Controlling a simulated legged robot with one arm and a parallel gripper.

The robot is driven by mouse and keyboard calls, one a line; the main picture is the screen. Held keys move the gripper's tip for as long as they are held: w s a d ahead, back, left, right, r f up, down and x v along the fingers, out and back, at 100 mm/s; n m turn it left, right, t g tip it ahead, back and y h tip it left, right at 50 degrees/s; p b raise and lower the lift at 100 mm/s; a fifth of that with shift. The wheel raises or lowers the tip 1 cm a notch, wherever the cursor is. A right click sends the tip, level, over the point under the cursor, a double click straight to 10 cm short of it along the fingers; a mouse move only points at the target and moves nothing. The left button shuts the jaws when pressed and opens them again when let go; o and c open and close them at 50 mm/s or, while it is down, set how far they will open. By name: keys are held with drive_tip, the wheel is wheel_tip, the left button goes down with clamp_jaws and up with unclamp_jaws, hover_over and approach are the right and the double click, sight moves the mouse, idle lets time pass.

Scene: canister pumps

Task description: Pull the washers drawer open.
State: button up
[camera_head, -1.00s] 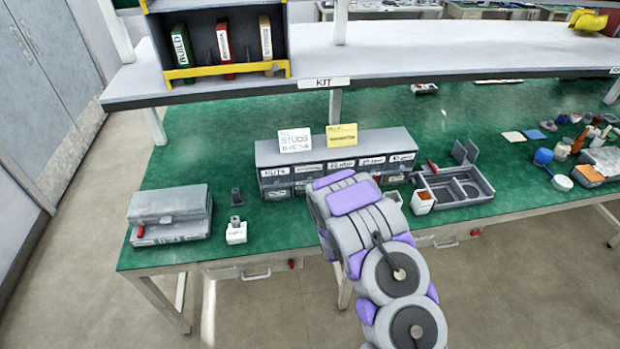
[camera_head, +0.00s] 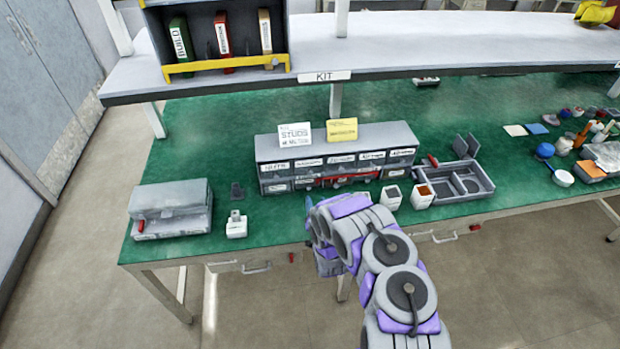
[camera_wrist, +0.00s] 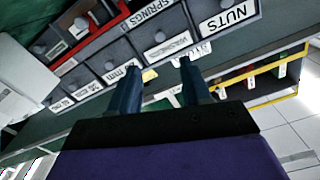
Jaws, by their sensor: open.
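The grey drawer cabinet (camera_head: 335,150) stands on the green bench. Its upper row of labelled drawers starts with the nuts drawer (camera_head: 276,167) at the left, and the washers drawer (camera_head: 309,163) is beside it. In the wrist view, which is turned over, the washers drawer (camera_wrist: 181,41) shows a round knob and looks shut, left of the nuts drawer (camera_wrist: 228,19). My gripper (camera_wrist: 159,66) is open and empty, its two fingertips pointing at the washers drawer, apart from the knob. In the head view my arm's end is just in front of the cabinet; the fingers are hard to make out.
A red-edged part (camera_head: 350,177) crosses the cabinet's lower front. Two small cups (camera_head: 392,196) and a grey divided tray (camera_head: 455,185) are to the right. A grey case (camera_head: 170,208) and a white block (camera_head: 236,226) are to the left. Cards stand on top of the cabinet.

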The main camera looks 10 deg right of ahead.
sight(309, 174)
drive_tip(key=w+b, duration=0.1)
drive_tip(key=w, duration=1.2)
drive_tip(key=shift+w, duration=0.1)
clamp_jaws()
idle(0.4)
